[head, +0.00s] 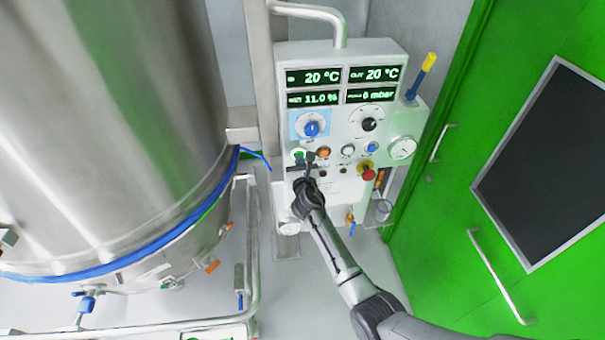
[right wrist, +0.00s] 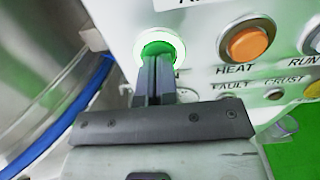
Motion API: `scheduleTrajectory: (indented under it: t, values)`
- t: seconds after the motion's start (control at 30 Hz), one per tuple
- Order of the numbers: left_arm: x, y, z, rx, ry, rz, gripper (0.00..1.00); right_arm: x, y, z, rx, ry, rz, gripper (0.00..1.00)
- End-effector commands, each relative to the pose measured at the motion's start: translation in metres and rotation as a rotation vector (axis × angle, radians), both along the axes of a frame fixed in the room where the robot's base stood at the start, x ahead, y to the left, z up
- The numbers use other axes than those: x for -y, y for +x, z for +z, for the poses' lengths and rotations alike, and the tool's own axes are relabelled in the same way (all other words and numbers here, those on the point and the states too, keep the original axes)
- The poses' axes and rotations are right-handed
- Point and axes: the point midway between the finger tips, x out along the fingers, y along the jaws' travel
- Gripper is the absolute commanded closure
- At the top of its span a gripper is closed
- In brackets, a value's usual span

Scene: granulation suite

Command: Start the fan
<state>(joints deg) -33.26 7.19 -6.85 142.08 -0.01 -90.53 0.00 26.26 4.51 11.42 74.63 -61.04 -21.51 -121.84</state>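The control panel (head: 338,120) stands upright beside the steel vessel. A green push button with a bright ring (head: 298,153) sits at the left of its button row. In the right wrist view this green button (right wrist: 158,48) is partly covered by my fingertips, and its label is mostly hidden. My right gripper (head: 304,166) is shut and empty, its fingers together. Its fingertips (right wrist: 155,62) are at the button's face; I cannot tell whether they touch or press it. The displays (head: 341,86) show 20 °C twice, 11.0 % and a small mbar value. My left gripper is not in view.
An orange HEAT button (right wrist: 248,43) is right of the green one. A blue knob (head: 312,129), a black dial (head: 369,124) and a red emergency stop (head: 368,174) are also on the panel. The large vessel (head: 110,120) is left; green doors (head: 455,190) are right.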

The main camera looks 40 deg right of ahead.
Motion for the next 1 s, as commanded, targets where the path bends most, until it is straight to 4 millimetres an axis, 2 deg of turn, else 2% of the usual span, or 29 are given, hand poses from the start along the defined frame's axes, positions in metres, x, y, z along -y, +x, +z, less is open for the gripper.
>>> scheduleTrajectory:
  t: [0.03, 0.13, 0.33, 0.7, 1.0]
  values:
    - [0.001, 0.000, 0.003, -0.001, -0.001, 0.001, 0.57, 0.003, -0.003, -0.001, -0.007, 0.002, -0.008, 1.00]
    - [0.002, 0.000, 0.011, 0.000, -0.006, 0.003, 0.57, -0.006, -0.012, -0.001, -0.008, 0.002, -0.003, 1.00]
    - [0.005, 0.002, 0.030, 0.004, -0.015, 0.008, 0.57, -0.035, -0.042, -0.004, -0.010, 0.004, 0.013, 1.00]
    - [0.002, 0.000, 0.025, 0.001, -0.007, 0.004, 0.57, -0.070, -0.101, -0.006, -0.006, 0.002, 0.015, 1.00]
    - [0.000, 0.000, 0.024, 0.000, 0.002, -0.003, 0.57, -0.083, -0.122, -0.005, -0.006, 0.002, 0.015, 1.00]
